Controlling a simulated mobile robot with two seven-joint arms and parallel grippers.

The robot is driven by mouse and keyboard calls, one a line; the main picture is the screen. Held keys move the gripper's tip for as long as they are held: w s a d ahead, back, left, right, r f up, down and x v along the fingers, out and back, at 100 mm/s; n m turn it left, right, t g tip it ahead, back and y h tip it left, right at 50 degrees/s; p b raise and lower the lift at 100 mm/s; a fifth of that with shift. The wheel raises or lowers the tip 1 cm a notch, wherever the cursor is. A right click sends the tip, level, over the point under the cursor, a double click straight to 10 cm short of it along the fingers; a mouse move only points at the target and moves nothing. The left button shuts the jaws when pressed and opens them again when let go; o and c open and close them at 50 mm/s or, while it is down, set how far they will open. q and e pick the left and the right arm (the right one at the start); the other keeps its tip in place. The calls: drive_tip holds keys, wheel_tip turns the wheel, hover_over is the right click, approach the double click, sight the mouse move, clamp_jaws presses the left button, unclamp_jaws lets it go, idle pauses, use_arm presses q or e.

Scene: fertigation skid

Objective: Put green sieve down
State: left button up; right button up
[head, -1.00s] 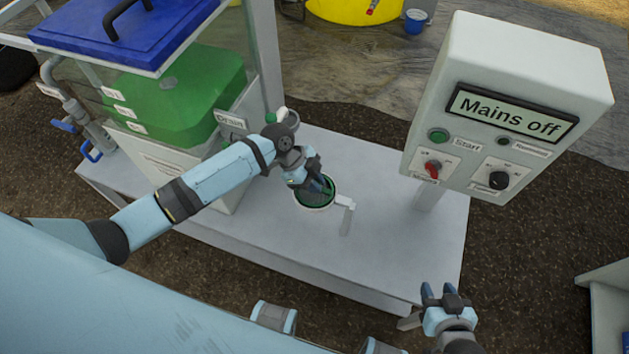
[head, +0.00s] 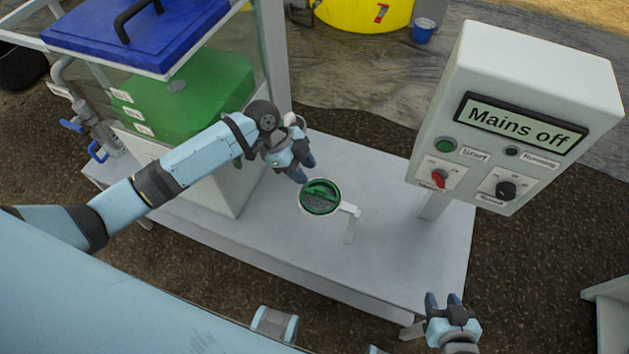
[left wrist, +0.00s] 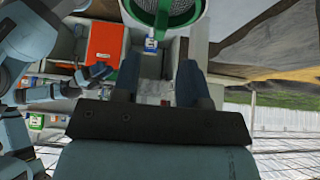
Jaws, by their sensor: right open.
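The round green sieve (head: 320,194) has a bar across it and a white rim around it. It sits at the white bracket (head: 351,222) on the grey bench. It also shows at the top of the left wrist view (left wrist: 178,10), partly cut off. My left gripper (head: 306,170) is just up and left of the sieve in the head view, apart from it. In the left wrist view its fingers (left wrist: 158,80) are spread with nothing between them. My right gripper (head: 444,300) is open and empty at the bench's front right corner.
The control box (head: 525,115), reading "Mains off", stands on a post at the bench's right. The green tank (head: 190,95) with a blue lid (head: 135,30) stands to the left. The bench top (head: 400,250) is bare right of the bracket.

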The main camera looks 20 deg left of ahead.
use_arm(q)
drive_tip(key=v, duration=0.4)
drive_tip(key=n+t, duration=0.3)
drive_tip(key=n, duration=0.1)
approach(318, 210)
drive_tip(key=w, duration=0.1)
drive_tip(key=w+d, duration=0.1)
drive_tip(key=w, duration=0.1)
drive_tip(key=shift+w+d+f, duration=0.15)
drive_tip(key=shift+d+f, duration=0.05)
drive_tip(key=shift+f, duration=0.05)
drive_tip(key=s+f+n+t, duration=0.1)
drive_tip(key=s+n, duration=0.1)
drive_tip(key=s+d+f+n+t, duration=0.1)
drive_tip(key=f+n+t, duration=0.1)
drive_tip(key=shift+s+f, duration=0.15)
drive_tip(key=shift+s, duration=0.25)
drive_tip(key=s+a+f+n+t+y, duration=0.1)
drive_tip(key=s+a+n+t+y, duration=0.2)
drive_tip(key=s, duration=0.7)
drive_tip(key=n+t, duration=0.2)
drive_tip(key=n, duration=0.2)
drive_tip(key=shift+s+f, duration=0.25)
drive_tip(key=shift+f, duration=0.1)
